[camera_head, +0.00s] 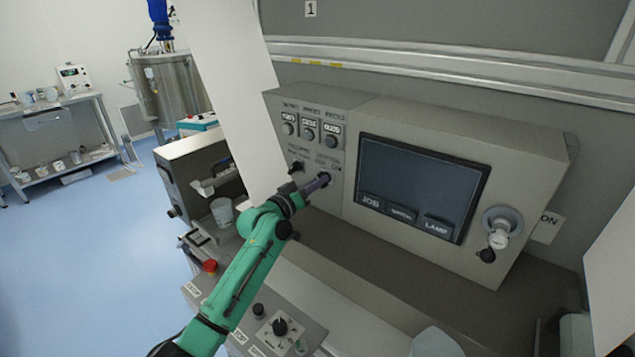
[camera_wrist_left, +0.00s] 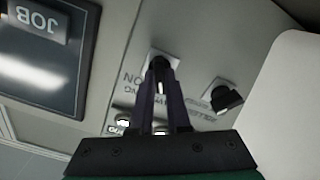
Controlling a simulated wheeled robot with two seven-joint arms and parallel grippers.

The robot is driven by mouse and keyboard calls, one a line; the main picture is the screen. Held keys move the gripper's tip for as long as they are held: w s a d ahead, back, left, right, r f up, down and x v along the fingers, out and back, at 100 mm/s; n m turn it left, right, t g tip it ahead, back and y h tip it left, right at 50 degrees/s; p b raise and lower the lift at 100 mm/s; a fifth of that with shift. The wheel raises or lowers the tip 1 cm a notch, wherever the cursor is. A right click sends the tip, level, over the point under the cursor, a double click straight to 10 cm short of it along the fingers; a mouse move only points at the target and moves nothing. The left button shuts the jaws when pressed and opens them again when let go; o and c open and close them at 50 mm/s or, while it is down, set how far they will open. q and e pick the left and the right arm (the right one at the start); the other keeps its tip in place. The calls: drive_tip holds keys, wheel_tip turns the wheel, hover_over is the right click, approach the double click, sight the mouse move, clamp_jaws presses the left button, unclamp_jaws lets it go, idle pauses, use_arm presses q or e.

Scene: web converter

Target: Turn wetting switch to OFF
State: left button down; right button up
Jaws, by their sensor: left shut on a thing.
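The wetting switch (camera_head: 327,176) is a small black rotary knob low on the left part of the grey control panel (camera_head: 395,112). My left gripper (camera_head: 322,181) is at it. In the left wrist view my left gripper (camera_wrist_left: 163,72) has its two dark fingers closed around the knob (camera_wrist_left: 160,62), which sits on a pale square plate. A label with "ON" is printed beside it. The fingers hide much of the knob, so I cannot tell which way it points. My right gripper is not in view.
A second black knob (camera_head: 296,168) is just left of the held one; it also shows in the left wrist view (camera_wrist_left: 226,98). A dark screen (camera_head: 418,187) is to the right. A lower panel (camera_head: 270,325) with knobs lies beneath my arm.

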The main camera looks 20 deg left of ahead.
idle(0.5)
use_arm(q)
drive_tip(key=c, duration=0.9)
unclamp_jaws()
drive_tip(key=b+v, duration=0.4)
drive_tip(key=v, duration=1)
drive_tip(key=shift+s+a, duration=0.1)
drive_tip(key=shift+s, duration=0.2)
drive_tip(key=shift+f, duration=0.1)
